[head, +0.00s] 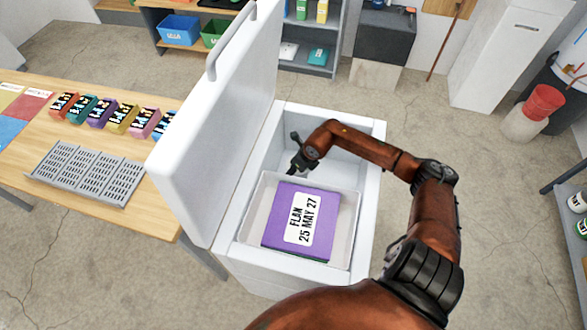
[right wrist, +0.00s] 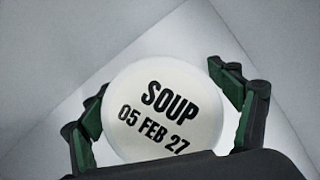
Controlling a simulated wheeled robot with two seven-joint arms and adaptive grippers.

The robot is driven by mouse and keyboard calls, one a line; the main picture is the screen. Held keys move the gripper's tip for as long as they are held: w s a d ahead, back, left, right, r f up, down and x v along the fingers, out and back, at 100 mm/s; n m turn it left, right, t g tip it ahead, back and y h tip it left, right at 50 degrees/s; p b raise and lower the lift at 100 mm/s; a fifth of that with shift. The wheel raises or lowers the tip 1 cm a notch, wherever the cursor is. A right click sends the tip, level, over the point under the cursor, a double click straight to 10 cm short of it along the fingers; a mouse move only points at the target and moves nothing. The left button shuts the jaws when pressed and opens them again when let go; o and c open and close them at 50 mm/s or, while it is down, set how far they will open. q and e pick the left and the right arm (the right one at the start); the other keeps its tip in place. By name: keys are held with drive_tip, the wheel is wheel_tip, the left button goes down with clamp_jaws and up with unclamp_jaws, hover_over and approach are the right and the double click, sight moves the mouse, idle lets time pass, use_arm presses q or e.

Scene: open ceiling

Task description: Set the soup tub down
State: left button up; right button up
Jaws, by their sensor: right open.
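The soup tub (right wrist: 150,105) shows in the right wrist view as a round white lid reading "SOUP 05 FEB 27". My right gripper (head: 296,166) is open and reaches into the white chest freezer (head: 238,215), behind the basket. In the right wrist view its green-padded fingers (right wrist: 158,78) stand on either side of the tub; I cannot tell whether either touches it. The tub rests or hangs near pale freezer walls; its underside is hidden. I cannot make it out in the head view. My left gripper is not in view.
A pale basket (head: 349,218) in the freezer's near part holds a purple box (head: 322,243) labelled "FLAN 25 MAY 27". The freezer lid (head: 215,125) stands open on the left. A wooden table (head: 150,205) left of it carries a grey rack (head: 88,173) and several coloured packs (head: 102,113).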

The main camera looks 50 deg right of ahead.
drive_tip(key=shift+r, duration=0.1)
drive_tip(key=shift+r, duration=0.2)
drive_tip(key=p+v, duration=0.4)
drive_tip(key=v, duration=0.6)
drive_tip(key=shift+r, duration=0.2)
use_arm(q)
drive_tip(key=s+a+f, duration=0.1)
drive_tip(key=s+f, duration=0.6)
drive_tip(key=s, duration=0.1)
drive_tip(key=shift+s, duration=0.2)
use_arm(e)
drive_tip(key=shift+s+r, duration=0.35)
drive_tip(key=shift+r, duration=0.2)
use_arm(q)
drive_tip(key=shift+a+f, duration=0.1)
drive_tip(key=shift+p, duration=0.3)
use_arm(e)
drive_tip(key=shift+r, duration=0.1)
